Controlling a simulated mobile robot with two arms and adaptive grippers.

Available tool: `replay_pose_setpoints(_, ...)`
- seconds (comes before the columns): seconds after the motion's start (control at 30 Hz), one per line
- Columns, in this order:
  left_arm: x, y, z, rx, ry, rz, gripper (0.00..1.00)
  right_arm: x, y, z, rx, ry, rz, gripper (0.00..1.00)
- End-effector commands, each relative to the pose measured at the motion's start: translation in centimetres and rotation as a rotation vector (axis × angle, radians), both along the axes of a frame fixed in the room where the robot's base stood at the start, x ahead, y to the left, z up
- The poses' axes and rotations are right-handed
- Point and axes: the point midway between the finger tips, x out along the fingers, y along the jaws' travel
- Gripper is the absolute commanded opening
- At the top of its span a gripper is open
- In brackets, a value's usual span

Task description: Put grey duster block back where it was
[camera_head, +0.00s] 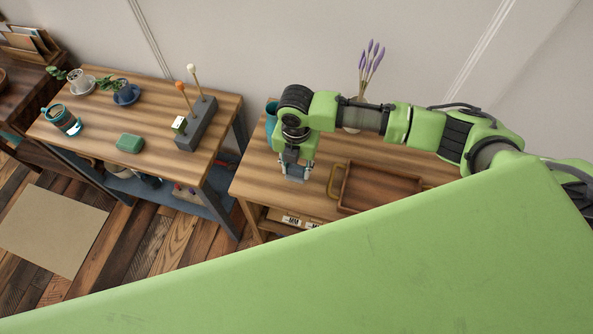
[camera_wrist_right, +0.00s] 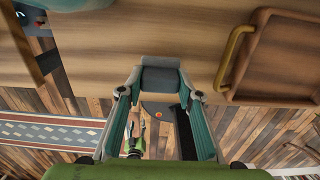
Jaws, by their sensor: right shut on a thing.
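The grey duster block (camera_wrist_right: 160,78) is between the fingertips of my right gripper, which is shut on it, in the right wrist view. In the head view my right gripper (camera_head: 294,168) points down at the front left part of the right wooden table (camera_head: 262,176). The block is small there, at the fingertips. I cannot tell whether it touches the tabletop.
A brown tray (camera_head: 378,188) with a brass handle lies right of the gripper. A blue cup (camera_head: 271,117) stands behind it, partly hidden by my arm. The left table holds a green block (camera_head: 130,143), a mug (camera_head: 62,119), plants and a dark stand (camera_head: 197,125) with sticks.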

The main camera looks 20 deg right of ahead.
Motion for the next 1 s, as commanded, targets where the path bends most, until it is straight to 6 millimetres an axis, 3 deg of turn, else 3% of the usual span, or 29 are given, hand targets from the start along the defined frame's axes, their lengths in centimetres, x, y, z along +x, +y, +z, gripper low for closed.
replay_pose_setpoints(0.2, 0.1, 0.0, 0.4, 0.000, -0.001, 0.001, 0.40, -0.2, 0.0, -2.7, 0.000, 0.001, 0.001, 0.13)
replay_pose_setpoints(0.57, 0.3, -0.1, 0.2, -0.001, -0.005, 0.001, 0.40, -0.2, 0.0, -3.2, 0.000, 0.000, 0.001, 0.13)
replay_pose_setpoints(0.6, 0.3, -0.1, 0.2, -0.002, -0.006, 0.001, 0.40, -0.2, 0.0, -3.2, 0.000, 0.000, 0.001, 0.35)
replay_pose_setpoints(0.67, 0.4, -0.2, 0.2, -0.002, -0.006, 0.002, 0.40, -0.1, 0.0, -3.2, 0.000, 0.000, 0.001, 0.49)
replay_pose_setpoints(1.0, 0.4, -0.3, 0.3, -0.004, -0.006, 0.001, 0.40, -0.1, 0.0, -3.0, 0.000, 0.000, 0.001, 0.49)
